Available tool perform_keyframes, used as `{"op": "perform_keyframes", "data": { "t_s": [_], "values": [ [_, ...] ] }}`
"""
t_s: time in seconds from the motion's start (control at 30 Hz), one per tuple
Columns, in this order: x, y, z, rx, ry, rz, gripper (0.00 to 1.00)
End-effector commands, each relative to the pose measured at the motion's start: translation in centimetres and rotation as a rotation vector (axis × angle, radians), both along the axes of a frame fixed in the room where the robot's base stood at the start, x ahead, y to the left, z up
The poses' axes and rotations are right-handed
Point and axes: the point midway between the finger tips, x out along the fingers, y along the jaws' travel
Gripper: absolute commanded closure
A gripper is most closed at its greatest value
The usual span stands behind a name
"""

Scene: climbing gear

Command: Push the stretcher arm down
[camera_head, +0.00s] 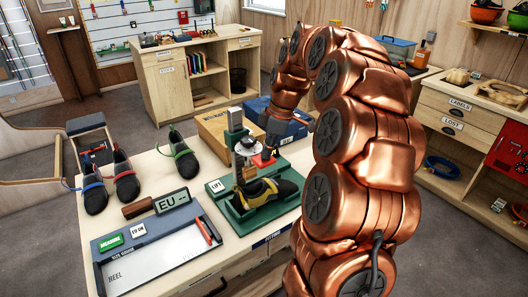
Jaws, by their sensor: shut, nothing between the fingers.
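The shoe stretcher stands on the workbench, with a green base (236,222) and a green upright post (235,122). A dark shoe with a yellow band (262,190) sits in it. A light metal round part (246,147) is on the post above the shoe. A red piece (264,161) lies to its right and looks like the end of the stretcher arm. My gripper (271,148) is shut and empty, pointing down just above or at this red piece. I cannot tell whether they touch. My copper arm hides the bench's right side.
Several loose shoes (125,183), an EU display (171,201) and a heel-measuring tray (160,258) occupy the bench's left side. A cardboard box (213,128) and a blue box (290,128) stand behind the stretcher.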

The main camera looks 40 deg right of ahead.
Motion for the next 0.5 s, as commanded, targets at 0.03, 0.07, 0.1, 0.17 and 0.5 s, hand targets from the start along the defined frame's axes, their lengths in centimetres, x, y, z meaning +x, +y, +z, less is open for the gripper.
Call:
{"op": "perform_keyframes", "data": {
  "t_s": [0.03, 0.07, 0.1, 0.17, 0.5],
  "values": [
    [0.0, 0.1, -1.0, 0.002, 0.002, 0.001, 1.00],
    [0.0, 0.0, -1.2, 0.001, 0.002, 0.000, 1.00],
    [0.0, 0.0, -1.6, 0.002, 0.001, 0.000, 1.00],
    [0.0, 0.0, -2.2, 0.001, 0.000, 0.000, 1.00],
    [0.0, 0.0, -5.4, 0.002, 0.000, -0.001, 1.00]
  ]
}}
